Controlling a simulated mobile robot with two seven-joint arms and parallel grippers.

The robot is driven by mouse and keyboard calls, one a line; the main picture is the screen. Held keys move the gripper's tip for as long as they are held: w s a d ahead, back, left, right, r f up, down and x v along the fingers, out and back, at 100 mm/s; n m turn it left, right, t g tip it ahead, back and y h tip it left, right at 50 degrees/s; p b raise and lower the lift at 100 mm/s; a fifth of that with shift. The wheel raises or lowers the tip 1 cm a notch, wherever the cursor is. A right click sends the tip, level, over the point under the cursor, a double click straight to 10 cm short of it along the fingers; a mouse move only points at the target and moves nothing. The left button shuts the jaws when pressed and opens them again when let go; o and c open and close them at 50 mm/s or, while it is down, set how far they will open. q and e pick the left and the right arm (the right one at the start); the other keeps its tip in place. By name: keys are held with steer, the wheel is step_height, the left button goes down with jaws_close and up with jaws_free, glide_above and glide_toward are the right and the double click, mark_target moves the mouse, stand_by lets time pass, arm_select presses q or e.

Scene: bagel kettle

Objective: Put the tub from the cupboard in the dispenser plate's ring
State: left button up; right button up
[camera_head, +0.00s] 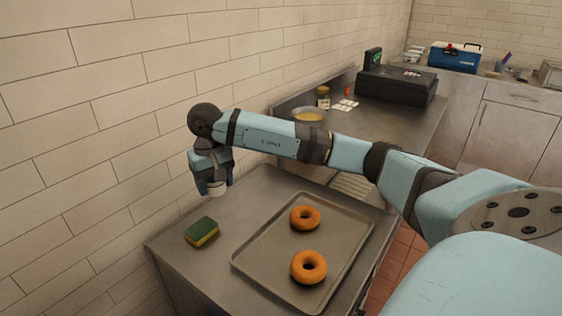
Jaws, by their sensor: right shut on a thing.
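My right arm reaches in from the right, across the counter. Its gripper (213,180) points down near the wall, at the counter's back left edge. It is shut on a small white tub (217,189), which shows just below and between the fingers. The fingers hide part of the tub. I cannot tell how far the tub is above the counter. I cannot make out the dispenser plate or its ring in this view. My left gripper is not in view.
A green and yellow sponge (202,231) lies on the steel counter (185,268) below the gripper. A tray (262,277) with two bagels (305,217) lies to the right. A bowl (309,115), jar (323,97) and black register (397,87) stand farther back.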

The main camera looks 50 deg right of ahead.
steer(key=w+d+f+b, duration=0.1)
steer(key=d+f+b, duration=0.3)
steer(key=b, duration=0.3)
glide_toward(235, 242)
steer(key=shift+f+m, duration=0.5)
steer(key=shift+f, duration=0.95)
step_height(235, 242, down, 3)
steer(key=shift+f+b, duration=0.15)
steer(key=shift+b, duration=0.5)
steer(key=shift+f, duration=0.4)
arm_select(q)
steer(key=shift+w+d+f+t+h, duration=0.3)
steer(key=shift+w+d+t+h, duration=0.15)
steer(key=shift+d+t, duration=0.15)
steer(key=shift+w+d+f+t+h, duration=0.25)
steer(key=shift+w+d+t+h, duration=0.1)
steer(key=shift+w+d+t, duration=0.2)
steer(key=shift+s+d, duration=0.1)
arm_select(e)
steer(key=shift+f, duration=0.1)
